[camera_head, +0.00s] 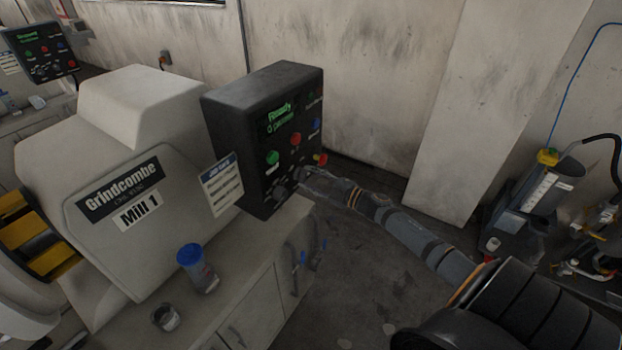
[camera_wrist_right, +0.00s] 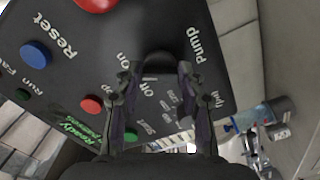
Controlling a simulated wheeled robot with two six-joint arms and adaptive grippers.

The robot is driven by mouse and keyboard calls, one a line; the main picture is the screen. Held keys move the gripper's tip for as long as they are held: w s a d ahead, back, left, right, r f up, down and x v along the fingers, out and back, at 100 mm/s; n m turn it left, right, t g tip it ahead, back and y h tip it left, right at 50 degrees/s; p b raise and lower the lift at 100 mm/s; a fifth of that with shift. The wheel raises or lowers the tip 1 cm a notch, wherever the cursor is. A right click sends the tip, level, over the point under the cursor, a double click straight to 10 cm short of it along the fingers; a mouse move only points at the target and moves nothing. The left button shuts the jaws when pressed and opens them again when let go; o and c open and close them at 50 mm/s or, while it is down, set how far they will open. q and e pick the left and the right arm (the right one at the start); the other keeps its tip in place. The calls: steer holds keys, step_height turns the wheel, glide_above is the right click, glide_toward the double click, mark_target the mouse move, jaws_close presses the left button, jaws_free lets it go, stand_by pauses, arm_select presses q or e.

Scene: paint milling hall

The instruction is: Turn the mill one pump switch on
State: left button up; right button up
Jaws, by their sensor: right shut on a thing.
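The Mill 1 machine (camera_head: 140,190) is a pale cabinet with a black control box (camera_head: 262,130) at its right end. The box's front has a lit green display, coloured buttons and dark knobs low down. My right gripper (camera_head: 304,175) reaches the lower right of that front. In the right wrist view, its two fingers (camera_wrist_right: 159,75) are closed on either side of a dark knob, the pump switch (camera_wrist_right: 160,62), with "Pump" and "on" printed beside it. The fingers hide its sides, and I cannot tell which way it points. My left gripper is not in view.
A blue-lidded jar (camera_head: 204,276) and a small open cup (camera_head: 165,318) stand on the bench before the mill. A red button (camera_wrist_right: 92,106) and a blue Reset button (camera_wrist_right: 35,54) are near the fingers. Open floor lies right of the bench.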

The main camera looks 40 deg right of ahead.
steer(key=o, duration=1.2)
steer(key=shift+c, duration=0.2)
steer(key=v, duration=1.2)
steer(key=shift+f, duration=0.1)
